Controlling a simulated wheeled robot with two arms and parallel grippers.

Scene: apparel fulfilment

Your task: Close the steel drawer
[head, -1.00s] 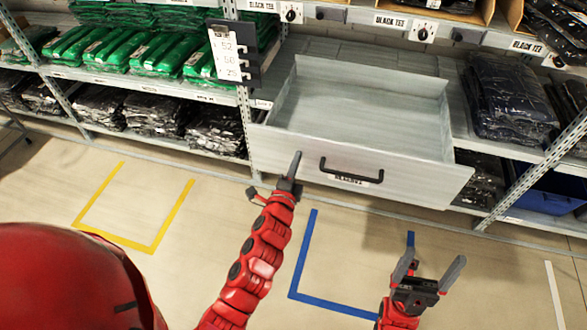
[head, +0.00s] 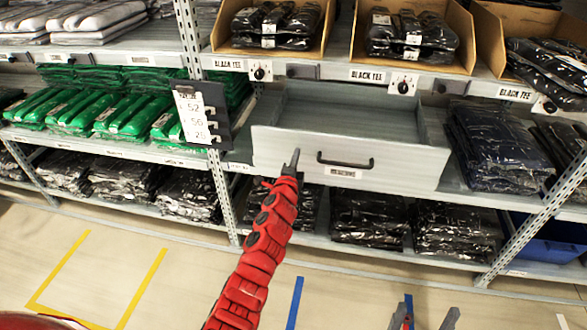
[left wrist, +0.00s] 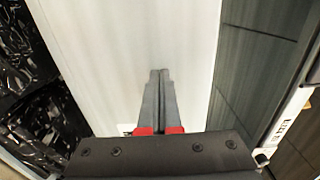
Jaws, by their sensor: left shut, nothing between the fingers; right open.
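The steel drawer (head: 410,166) stands partly open in the shelf rack, with its empty inside showing from above. Its front carries a black bar handle (head: 345,162) and a label. My left gripper (head: 294,155) is shut and empty at the left part of the drawer front, left of the handle. In the left wrist view the shut fingers (left wrist: 159,75) point at the pale drawer front (left wrist: 125,35); I cannot tell whether they touch it. My right gripper (head: 425,318) is open at the bottom edge, low in front of the rack, mostly cut off.
Cardboard bins (head: 405,70) of black bags stand on the shelf above the drawer. Green packs (head: 100,115) lie at left, dark packs (head: 497,150) at right. A number card (head: 198,118) hangs on the left post. The floor (head: 200,280) in front is mostly clear.

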